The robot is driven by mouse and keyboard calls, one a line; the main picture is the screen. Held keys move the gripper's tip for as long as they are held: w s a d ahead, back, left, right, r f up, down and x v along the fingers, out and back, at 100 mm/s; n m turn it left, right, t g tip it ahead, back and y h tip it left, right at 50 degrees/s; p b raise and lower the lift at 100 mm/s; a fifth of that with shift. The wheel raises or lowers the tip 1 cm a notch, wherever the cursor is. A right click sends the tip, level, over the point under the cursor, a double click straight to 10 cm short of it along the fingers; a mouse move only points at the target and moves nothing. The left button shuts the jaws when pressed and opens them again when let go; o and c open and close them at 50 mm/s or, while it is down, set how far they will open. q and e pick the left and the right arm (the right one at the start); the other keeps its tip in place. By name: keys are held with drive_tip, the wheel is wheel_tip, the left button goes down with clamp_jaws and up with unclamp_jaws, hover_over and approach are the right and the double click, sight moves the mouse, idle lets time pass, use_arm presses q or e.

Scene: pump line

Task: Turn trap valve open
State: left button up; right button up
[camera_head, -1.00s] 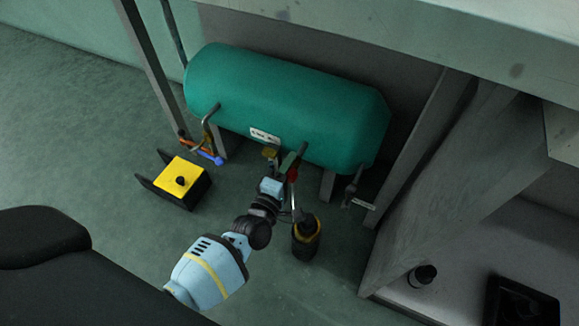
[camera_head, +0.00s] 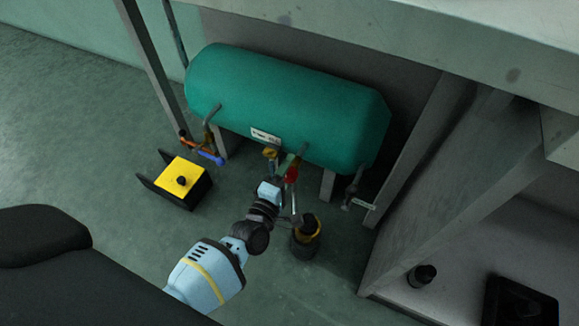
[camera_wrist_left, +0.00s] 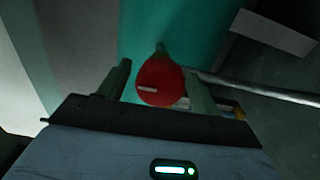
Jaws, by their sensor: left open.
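A red round valve handle (camera_head: 291,174) sits below the green tank (camera_head: 285,105), at the front of its middle. In the left wrist view the red handle (camera_wrist_left: 160,80) has a pale mark and lies between the two fingers of my left gripper (camera_wrist_left: 158,90). The fingers are open, with a gap visible on its left; contact on the right cannot be told. In the head view my left gripper (camera_head: 279,174) reaches up from below toward the handle and partly covers that area.
A black canister with a yellow rim (camera_head: 305,239) stands on the floor just right of my left wrist. A yellow-topped box (camera_head: 183,177) stands to the left, near an orange and blue handle (camera_head: 206,153). A grey pipe (camera_wrist_left: 260,88) runs right of the red handle.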

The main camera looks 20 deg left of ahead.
use_arm(q)
drive_tip(key=s+p, duration=0.1)
drive_tip(key=s, duration=0.5)
drive_tip(key=shift+s+p, duration=0.25)
drive_tip(key=shift+p, duration=0.15)
use_arm(e)
drive_tip(key=shift+w+r, duration=0.25)
drive_tip(key=shift+r, duration=0.25)
drive_tip(key=shift+w+r, duration=0.25)
drive_tip(key=shift+r, duration=0.2)
use_arm(q)
drive_tip(key=shift+a+r, duration=0.1)
